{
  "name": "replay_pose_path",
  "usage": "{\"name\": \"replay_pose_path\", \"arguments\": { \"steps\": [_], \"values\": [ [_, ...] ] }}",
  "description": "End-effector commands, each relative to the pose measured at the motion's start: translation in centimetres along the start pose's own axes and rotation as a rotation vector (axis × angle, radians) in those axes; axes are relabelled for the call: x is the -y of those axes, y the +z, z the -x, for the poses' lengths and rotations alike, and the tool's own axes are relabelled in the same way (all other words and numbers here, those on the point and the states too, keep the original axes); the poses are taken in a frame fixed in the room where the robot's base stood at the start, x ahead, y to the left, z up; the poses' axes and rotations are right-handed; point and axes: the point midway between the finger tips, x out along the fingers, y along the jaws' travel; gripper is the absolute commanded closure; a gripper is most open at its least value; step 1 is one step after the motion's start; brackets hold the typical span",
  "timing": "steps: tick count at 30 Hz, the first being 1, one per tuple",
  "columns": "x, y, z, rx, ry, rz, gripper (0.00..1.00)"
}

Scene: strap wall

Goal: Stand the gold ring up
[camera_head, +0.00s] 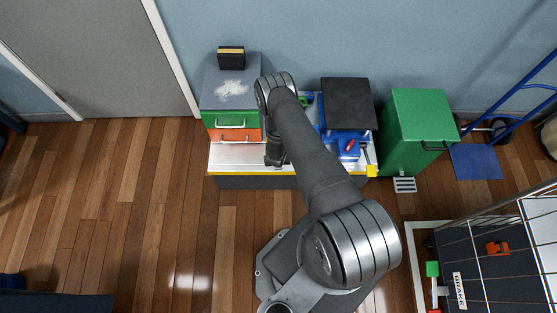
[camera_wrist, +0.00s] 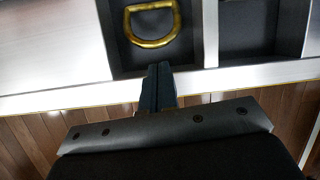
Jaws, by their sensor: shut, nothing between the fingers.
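The gold ring (camera_wrist: 153,24) shows in the wrist view at the top middle. It is D-shaped and lies in a dark recess (camera_wrist: 127,62) set into the pale metal top. It looks flat or nearly flat; its far edge is close to the frame's top. My gripper (camera_wrist: 158,68) has its fingers together, with nothing between them. The fingertips are just below the ring in the picture, apart from it, over the recess's near edge. In the head view my gripper (camera_head: 274,160) points down over the bench, and my arm hides the ring.
A drawer unit (camera_head: 231,95) with green and orange fronts stands on the bench's left. A blue box with a dark lid (camera_head: 347,102) stands on the right, and a green bin (camera_head: 419,125) beside the bench. A second dark recess (camera_wrist: 248,30) lies right of the ring's.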

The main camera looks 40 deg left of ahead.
Motion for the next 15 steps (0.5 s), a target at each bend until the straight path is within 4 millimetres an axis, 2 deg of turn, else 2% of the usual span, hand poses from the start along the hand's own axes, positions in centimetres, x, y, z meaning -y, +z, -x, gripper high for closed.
{"name": "replay_pose_path", "arguments": {
  "steps": [6,15],
  "values": [
    [0.0,0.0,-2.4,0.000,-0.001,-0.002,1.00],
    [0.0,0.0,-3.3,0.000,0.000,0.000,1.00]
  ]
}}
